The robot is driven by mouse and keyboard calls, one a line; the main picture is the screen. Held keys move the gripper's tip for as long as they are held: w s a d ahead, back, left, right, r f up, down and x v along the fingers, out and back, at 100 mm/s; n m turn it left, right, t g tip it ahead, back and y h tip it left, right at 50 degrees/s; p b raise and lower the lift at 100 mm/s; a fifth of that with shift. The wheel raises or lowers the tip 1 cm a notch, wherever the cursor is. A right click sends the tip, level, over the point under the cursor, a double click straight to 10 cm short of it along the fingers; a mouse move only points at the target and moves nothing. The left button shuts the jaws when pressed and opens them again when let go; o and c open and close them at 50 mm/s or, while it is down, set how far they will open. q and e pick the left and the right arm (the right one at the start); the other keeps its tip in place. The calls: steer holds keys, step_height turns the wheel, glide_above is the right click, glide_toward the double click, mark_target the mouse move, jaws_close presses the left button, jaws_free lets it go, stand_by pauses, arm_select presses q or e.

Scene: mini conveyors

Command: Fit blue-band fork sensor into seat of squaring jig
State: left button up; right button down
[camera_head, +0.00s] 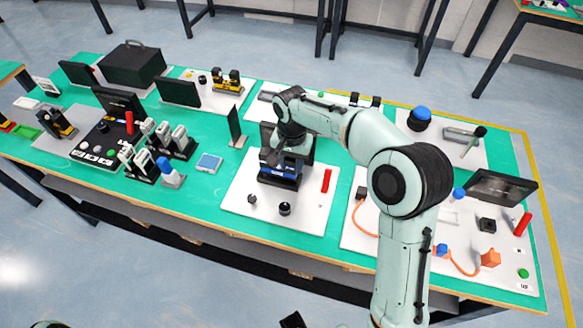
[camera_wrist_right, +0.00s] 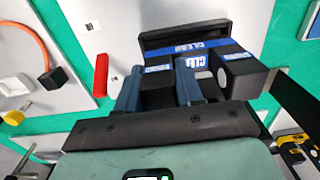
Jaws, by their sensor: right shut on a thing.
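My right gripper (camera_head: 283,155) reaches down over the dark squaring jig (camera_head: 281,181) on a white board. In the right wrist view, its two blue-grey fingers (camera_wrist_right: 157,88) are shut on a dark block with a blue band, which I take for the fork sensor (camera_wrist_right: 156,76). The jig (camera_wrist_right: 185,38) there is black with a blue lettered strip, right beside the held sensor. The fingers and palm hide the sensor's lower part and the seat, so I cannot tell whether it sits inside.
A red bar (camera_head: 326,181) lies right of the jig, and black knobs (camera_head: 284,208) stand in front. A thin dark upright panel (camera_head: 236,127) stands left behind it. A blue-and-white device (camera_head: 209,163) lies on the green mat to the left. Free green mat lies between them.

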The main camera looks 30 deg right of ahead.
steer(key=shift+f, duration=0.95)
steer(key=shift+f, duration=0.15)
steer(key=c, duration=0.7)
jaws_free()
step_height(320, 180, up, 12)
steer(key=shift+r+p, duration=0.15)
steer(key=shift+p, duration=0.8)
